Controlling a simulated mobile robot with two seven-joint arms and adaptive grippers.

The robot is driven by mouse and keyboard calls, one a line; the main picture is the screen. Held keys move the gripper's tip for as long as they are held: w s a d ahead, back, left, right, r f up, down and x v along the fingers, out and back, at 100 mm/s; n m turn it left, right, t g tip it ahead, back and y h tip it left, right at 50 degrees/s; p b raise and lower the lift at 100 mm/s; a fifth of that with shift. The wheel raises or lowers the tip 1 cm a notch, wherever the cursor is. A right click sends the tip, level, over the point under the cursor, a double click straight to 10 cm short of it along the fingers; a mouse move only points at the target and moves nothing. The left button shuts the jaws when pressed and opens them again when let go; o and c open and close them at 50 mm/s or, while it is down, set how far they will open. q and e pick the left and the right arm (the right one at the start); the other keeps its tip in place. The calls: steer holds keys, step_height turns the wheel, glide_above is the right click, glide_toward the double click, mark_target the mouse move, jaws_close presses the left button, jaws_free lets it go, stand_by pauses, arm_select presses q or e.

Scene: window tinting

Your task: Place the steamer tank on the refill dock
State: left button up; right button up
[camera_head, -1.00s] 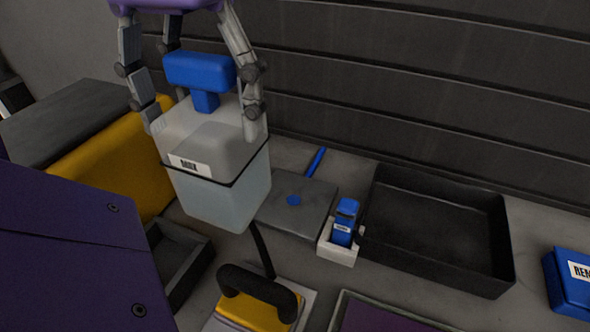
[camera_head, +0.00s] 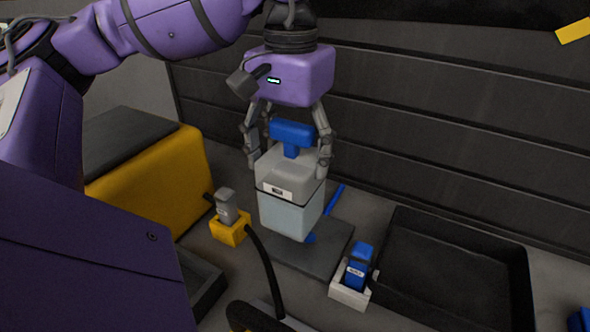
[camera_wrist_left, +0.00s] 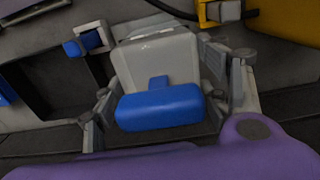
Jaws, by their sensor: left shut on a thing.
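The steamer tank (camera_head: 290,190) is a translucent white box with a label and a blue T-shaped handle on top. My left gripper (camera_head: 290,150) is shut on the tank from above, with fingers on both sides. The tank is upright, over the flat grey dock plate (camera_head: 333,245); I cannot tell whether it touches the plate. A blue spot shows at the tank's lower right corner on the plate. In the left wrist view the tank (camera_wrist_left: 158,60) sits between the fingers, its blue handle nearest the camera. My right gripper is not in view.
A blue bottle (camera_head: 358,267) in a white holder stands right of the plate, beside a black tray (camera_head: 460,270). A yellow holder (camera_head: 230,230) with a grey nozzle stands left of it. A yellow machine (camera_head: 160,185) is at left, and a dark slatted wall behind. A black hose runs in front.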

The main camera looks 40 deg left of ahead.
arm_select(q)
steer(key=shift+w+a+f, duration=0.1)
steer(key=shift+w+f, duration=0.25)
steer(key=f, duration=0.3)
steer(key=shift+w+a+f, duration=0.1)
steer(key=shift+w+f, duration=0.15)
steer(key=shift+f, duration=0.1)
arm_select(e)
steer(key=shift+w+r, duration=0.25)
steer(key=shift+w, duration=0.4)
arm_select(q)
steer(key=shift+f, duration=0.2)
steer(key=o, duration=2.1)
steer(key=shift+c, duration=0.2)
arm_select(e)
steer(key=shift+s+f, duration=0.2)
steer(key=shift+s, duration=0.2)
